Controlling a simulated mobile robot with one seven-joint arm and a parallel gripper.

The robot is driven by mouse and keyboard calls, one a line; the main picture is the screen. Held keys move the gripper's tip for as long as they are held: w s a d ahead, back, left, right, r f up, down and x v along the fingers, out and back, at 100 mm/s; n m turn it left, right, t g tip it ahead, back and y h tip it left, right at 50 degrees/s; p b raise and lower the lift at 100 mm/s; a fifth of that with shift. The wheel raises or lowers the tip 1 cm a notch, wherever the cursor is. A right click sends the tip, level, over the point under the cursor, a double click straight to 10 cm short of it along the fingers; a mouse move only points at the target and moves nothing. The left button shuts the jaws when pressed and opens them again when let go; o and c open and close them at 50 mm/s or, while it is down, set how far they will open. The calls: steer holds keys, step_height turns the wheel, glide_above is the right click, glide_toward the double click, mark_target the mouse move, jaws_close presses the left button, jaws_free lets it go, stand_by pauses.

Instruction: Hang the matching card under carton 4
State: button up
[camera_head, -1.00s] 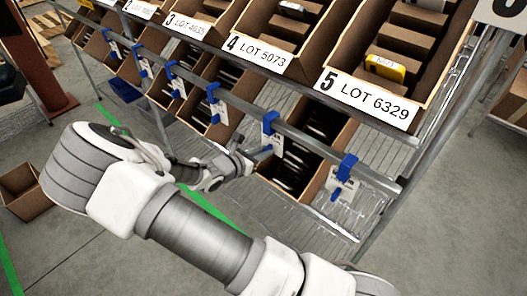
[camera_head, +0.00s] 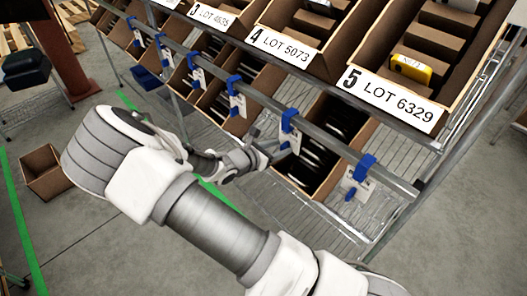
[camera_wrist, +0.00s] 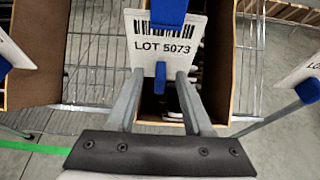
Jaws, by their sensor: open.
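Carton 4 (camera_head: 312,62) stands tilted on the upper shelf, its label (camera_head: 284,46) reading "4 LOT 5073". Several white cards hang from blue clips along the rail below. In the wrist view a card (camera_wrist: 170,38) with a barcode and "LOT 5073" hangs from a blue clip (camera_wrist: 168,12), straight ahead of my gripper (camera_wrist: 160,80). My gripper is open, its two fingers at the left and right of the card's lower edge; contact cannot be told. In the head view my gripper (camera_head: 266,153) is beside a hanging card (camera_head: 291,140), whose print is too small to read.
Carton 5 (camera_head: 437,75), labelled LOT 6329, holds a yellow item (camera_head: 411,69). Another clipped card (camera_head: 358,185) hangs to the right. The rail (camera_head: 325,145) runs in front of a lower row of tilted cartons. An empty carton (camera_head: 43,172) sits on the floor at left.

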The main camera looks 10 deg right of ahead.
steer(key=p+v, duration=0.2)
steer(key=v, duration=1.5)
steer(key=s+d+r+m+y+p, duration=0.1)
steer(key=s+d+r+m+y, duration=0.2)
steer(key=r+m, duration=0.5)
steer(key=s+d+r+m+g+y+p, duration=0.1)
steer(key=s+d+r+m+y, duration=0.3)
steer(key=s+r+m, duration=0.4)
steer(key=s+d+r+m+g+y+p, duration=0.1)
steer(key=s+d+r+m+y, duration=0.3)
steer(key=r+m, duration=0.5)
steer(key=shift+s+d+r, duration=0.85)
steer(key=shift+s+d, duration=0.25)
steer(key=shift+s, duration=0.1)
